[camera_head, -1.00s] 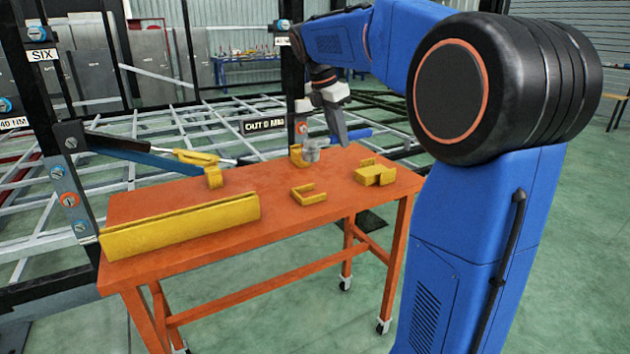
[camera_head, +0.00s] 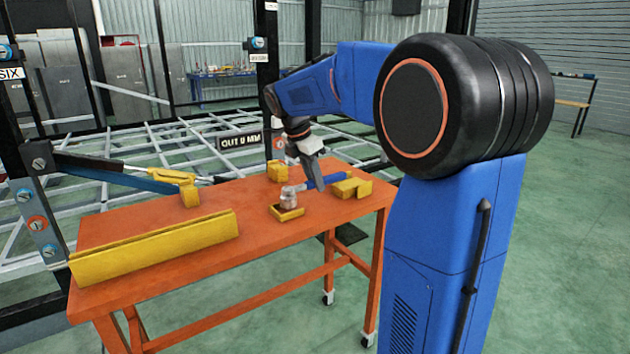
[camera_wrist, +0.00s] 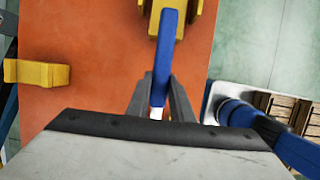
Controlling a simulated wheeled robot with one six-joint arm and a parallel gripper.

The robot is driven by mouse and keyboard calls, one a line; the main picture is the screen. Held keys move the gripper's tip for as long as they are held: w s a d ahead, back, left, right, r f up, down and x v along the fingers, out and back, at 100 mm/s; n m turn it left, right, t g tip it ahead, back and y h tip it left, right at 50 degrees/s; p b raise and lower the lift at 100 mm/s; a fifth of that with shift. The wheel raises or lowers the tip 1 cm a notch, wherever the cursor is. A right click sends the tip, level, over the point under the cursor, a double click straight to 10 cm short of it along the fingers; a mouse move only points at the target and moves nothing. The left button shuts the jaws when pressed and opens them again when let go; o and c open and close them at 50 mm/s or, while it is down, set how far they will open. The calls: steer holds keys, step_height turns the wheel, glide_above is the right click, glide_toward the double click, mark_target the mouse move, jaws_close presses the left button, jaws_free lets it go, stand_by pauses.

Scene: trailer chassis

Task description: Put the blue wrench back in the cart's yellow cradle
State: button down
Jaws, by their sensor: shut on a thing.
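The blue wrench (camera_head: 331,179) is in my gripper (camera_head: 319,186), which is shut on its blue handle. In the head view its grey head (camera_head: 288,197) is at the small yellow U-shaped cradle piece (camera_head: 287,213) on the orange cart (camera_head: 235,262). The handle's other end is by a yellow block (camera_head: 348,188). I cannot tell whether the wrench touches these pieces or hangs just above them. In the wrist view the blue handle (camera_wrist: 164,60) runs up from between the fingertips (camera_wrist: 160,95) over a yellow piece (camera_wrist: 183,22). The gripped part is partly hidden by the fingers.
A long yellow trough (camera_head: 155,248) lies along the cart's front left. A yellow upright (camera_head: 188,192) stands beside a long blue-and-black bar (camera_head: 115,170). Another small yellow piece (camera_head: 277,171) stands at the back edge. The cart's middle left is bare. Trailer frame rails lie behind.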

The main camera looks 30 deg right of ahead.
steer(key=shift+f, duration=0.6)
steer(key=c, duration=1.6)
jaws_free()
steer(key=shift+o, duration=0.2)
steer(key=shift+r, duration=0.1)
steer(key=shift+r, duration=0.25)
steer(key=v, duration=1.2)
steer(key=shift+r, duration=0.3)
